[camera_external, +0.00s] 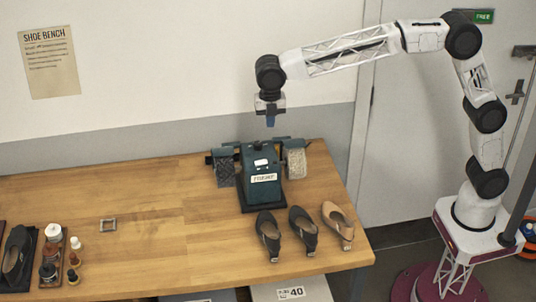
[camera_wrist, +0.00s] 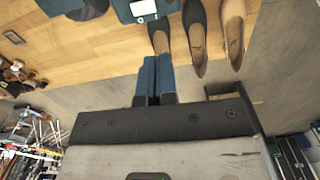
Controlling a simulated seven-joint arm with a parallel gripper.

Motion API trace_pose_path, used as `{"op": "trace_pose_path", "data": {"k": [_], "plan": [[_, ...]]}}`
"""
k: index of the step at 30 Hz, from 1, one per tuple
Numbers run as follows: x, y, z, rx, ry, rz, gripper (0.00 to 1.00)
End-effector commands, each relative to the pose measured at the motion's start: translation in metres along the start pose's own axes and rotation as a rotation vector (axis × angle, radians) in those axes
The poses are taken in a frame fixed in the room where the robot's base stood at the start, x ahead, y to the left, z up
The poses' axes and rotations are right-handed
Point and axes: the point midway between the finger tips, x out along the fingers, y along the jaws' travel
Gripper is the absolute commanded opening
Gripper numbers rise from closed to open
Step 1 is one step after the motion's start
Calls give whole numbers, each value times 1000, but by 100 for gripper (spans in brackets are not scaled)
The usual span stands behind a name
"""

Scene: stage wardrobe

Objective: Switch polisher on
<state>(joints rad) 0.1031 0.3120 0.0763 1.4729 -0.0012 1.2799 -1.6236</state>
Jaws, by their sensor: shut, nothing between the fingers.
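The polisher (camera_external: 259,186) is a teal machine with a label on its front. It stands on the wooden bench, with a dark brush wheel (camera_external: 225,170) on its left and a pale fluffy wheel (camera_external: 296,163) on its right. A small dark part and a white patch (camera_external: 261,162) show near its top; I cannot tell which is the switch. My gripper (camera_external: 270,121) is shut and empty, pointing down above the polisher and apart from it. In the wrist view my gripper's blue fingers (camera_wrist: 155,80) are together, and part of the polisher (camera_wrist: 125,12) shows at the top edge.
Three single shoes (camera_external: 303,230) stand in front of the polisher at the bench's right. A small metal frame (camera_external: 108,225) lies on the left, near bottles and a dark shoe on a tray. The bench (camera_external: 165,225) is clear between. A wall stands behind.

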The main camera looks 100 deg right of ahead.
Motion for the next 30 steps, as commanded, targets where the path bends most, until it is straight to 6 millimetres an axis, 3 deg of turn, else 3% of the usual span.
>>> {"op": "trace_pose_path", "data": {"k": [6,30], "plan": [[6,16,3,-44,1,-7,0],[3,26,3,-50,1,-7,0]]}}
